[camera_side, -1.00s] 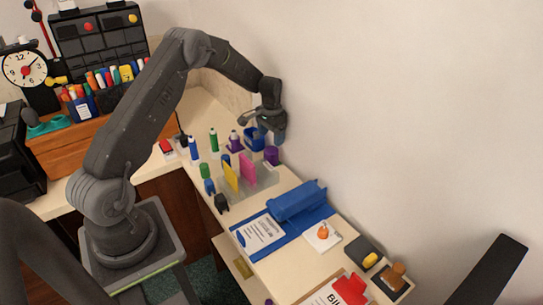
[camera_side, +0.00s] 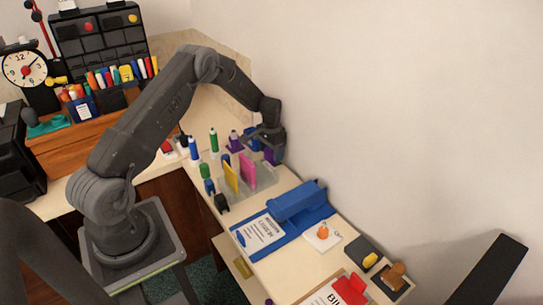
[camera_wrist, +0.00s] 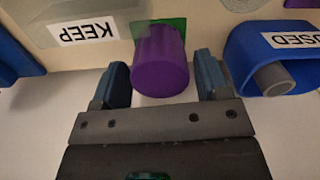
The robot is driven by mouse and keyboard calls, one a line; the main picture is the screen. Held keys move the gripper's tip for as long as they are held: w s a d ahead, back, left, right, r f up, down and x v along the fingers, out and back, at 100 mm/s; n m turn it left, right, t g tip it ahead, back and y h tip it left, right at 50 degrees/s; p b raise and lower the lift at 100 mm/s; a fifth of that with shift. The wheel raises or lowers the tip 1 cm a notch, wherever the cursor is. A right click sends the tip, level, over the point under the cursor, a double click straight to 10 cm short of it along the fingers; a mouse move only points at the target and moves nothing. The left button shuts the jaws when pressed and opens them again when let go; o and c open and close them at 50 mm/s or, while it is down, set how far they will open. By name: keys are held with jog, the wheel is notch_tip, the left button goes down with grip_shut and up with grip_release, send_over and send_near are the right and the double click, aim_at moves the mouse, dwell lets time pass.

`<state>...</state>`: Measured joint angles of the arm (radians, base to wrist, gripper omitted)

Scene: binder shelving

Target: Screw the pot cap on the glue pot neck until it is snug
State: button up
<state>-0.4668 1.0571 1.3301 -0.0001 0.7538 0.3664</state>
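A purple cylinder (camera_wrist: 161,62), which looks like the pot cap, stands between my gripper's two blue-grey fingertips in the wrist view. My gripper (camera_wrist: 163,80) is open, with a visible gap on each side of the purple cylinder. In the side view my gripper (camera_side: 274,150) is low over the right edge of the table, and the purple cylinder (camera_side: 270,157) is mostly hidden by it. The glue pot (camera_side: 235,139), purple with a pale top, seems to stand left of my gripper; its neck is too small to make out.
A blue bin labelled USED (camera_wrist: 285,55) is close to my gripper's right finger in the wrist view. A clear tray labelled KEEP (camera_wrist: 85,22) lies to the left. Upright yellow (camera_side: 231,177) and pink (camera_side: 248,170) cards and a wall are near my gripper.

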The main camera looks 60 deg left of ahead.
jog(key=c, duration=0.9)
jog(key=shift+r, duration=3.5)
jog(key=s+a+r, duration=0.1)
jog(key=s+a, duration=0.1)
jog(key=a, duration=0.3)
jog(key=s+a+r, duration=0.2)
jog(key=a, duration=0.3)
jog(key=s+a+r, duration=0.1)
jog(key=s+a, duration=0.1)
jog(key=a, duration=0.3)
jog(key=shift+s+r, duration=0.25)
jog(key=shift+r, duration=0.15)
